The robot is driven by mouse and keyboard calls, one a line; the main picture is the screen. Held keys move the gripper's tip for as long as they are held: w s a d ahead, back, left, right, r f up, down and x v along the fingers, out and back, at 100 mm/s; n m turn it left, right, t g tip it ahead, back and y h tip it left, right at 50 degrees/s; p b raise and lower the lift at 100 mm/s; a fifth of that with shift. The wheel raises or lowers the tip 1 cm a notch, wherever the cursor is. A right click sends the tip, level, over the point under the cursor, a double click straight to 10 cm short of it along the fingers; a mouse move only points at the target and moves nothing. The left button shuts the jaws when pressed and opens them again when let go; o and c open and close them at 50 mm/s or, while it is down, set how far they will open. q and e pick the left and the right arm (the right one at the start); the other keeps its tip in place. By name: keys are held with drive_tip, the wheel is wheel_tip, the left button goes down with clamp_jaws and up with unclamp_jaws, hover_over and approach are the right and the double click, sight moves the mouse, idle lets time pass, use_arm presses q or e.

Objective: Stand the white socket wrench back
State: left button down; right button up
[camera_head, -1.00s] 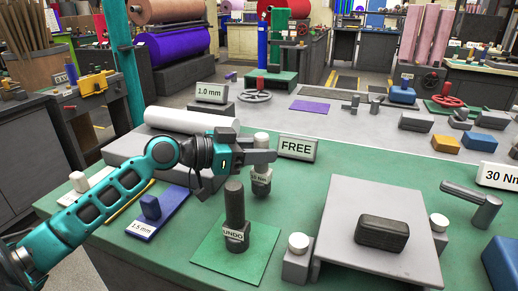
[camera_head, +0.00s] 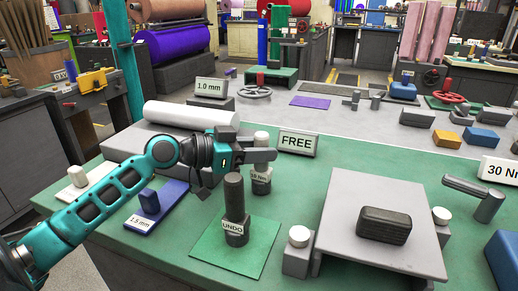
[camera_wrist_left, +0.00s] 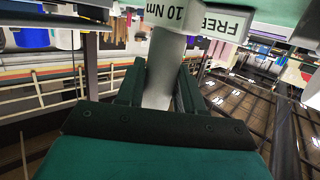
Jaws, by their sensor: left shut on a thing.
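The white socket wrench (camera_head: 261,186), labelled 10 Nm, stands upright in my left gripper (camera_head: 262,157), behind the dark UNDO post (camera_head: 234,200). Its pale top shows above the fingers. Its lower end is partly hidden by the post, and I cannot tell whether it touches the table. In the left wrist view the wrench (camera_wrist_left: 163,72) lies between the two fingers of the left gripper (camera_wrist_left: 158,88), which are shut on it. The FREE sign (camera_head: 299,143) is just to the right of the wrench and also shows in the wrist view (camera_wrist_left: 226,22). My right gripper is not in view.
The UNDO post stands on a green mat (camera_head: 258,240) in front. A grey platform (camera_head: 345,215) with a dark block (camera_head: 384,223) is at the right. A white roll (camera_head: 190,115) lies behind my arm. A blue 1.5 mm stand (camera_head: 160,208) is at the left.

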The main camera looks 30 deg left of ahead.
use_arm(q)
drive_tip(key=shift+f, duration=0.2)
drive_tip(key=c, duration=0.6)
unclamp_jaws()
drive_tip(key=shift+c, duration=0.2)
drive_tip(key=b+v, duration=0.1)
drive_tip(key=v, duration=0.6)
drive_tip(key=shift+s, duration=0.25)
drive_tip(key=shift+a, duration=0.15)
